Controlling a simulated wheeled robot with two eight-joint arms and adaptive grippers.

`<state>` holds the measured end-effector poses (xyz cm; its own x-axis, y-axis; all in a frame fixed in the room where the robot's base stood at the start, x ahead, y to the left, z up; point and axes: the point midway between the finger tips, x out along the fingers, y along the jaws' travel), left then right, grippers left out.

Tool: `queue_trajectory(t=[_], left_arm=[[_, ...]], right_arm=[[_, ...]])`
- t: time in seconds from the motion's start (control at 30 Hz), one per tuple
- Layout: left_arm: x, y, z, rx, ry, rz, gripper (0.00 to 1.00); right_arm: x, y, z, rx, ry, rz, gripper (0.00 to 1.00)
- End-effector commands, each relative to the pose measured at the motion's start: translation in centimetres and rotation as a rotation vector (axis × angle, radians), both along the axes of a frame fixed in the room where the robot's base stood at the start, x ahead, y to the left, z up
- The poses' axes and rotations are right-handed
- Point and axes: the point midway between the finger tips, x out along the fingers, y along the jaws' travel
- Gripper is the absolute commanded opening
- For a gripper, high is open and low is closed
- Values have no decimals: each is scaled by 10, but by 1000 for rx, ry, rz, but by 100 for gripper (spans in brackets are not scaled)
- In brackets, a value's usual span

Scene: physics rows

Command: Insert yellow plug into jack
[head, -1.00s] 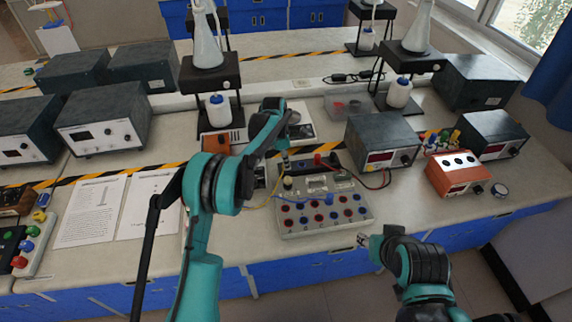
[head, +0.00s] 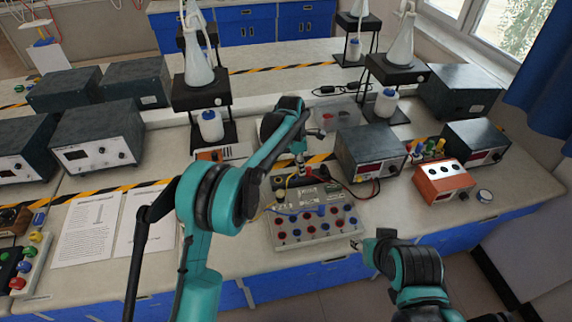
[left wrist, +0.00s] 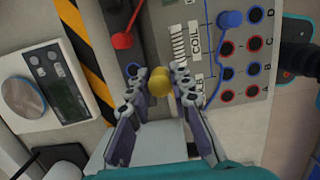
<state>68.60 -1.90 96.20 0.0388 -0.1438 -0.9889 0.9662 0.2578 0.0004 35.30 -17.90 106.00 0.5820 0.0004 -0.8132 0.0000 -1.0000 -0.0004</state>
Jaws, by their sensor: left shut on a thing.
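The yellow plug (left wrist: 158,82) shows between the fingers of my left gripper (left wrist: 158,88) in the left wrist view. The gripper is shut on it, over the edge of the jack board beside the COIL label. In the head view my left gripper (head: 300,170) is at the back edge of the grey jack board (head: 300,238); its fingertips are too small to read. The board has rows of red and blue jacks (left wrist: 253,69). I cannot tell which jack the plug faces or whether it touches one. My right gripper (head: 357,245) is beside the board's front right corner; its jaws are unclear.
A blue plug (left wrist: 229,20) with a blue cable and a red plug (left wrist: 122,41) are near the held plug. A dark power supply (head: 370,150) and an orange box (head: 443,180) stand right of the board. A scale (left wrist: 45,85) lies to the left.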

Motion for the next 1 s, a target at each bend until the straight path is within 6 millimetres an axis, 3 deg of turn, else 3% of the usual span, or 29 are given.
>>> queue_trajectory(t=[0.23,0.67,0.83,1.0], left_arm=[[-11,-22,15,0,0,1,0],[-13,-24,16,0,0,-10,0],[-20,-25,14,-1,0,-119,0],[-36,-28,12,-1,0,-353,0]], right_arm=[[0,0,6,0,0,0,40],[0,0,6,0,0,0,40],[0,0,5,0,0,0,40],[0,0,3,0,0,0,40]])
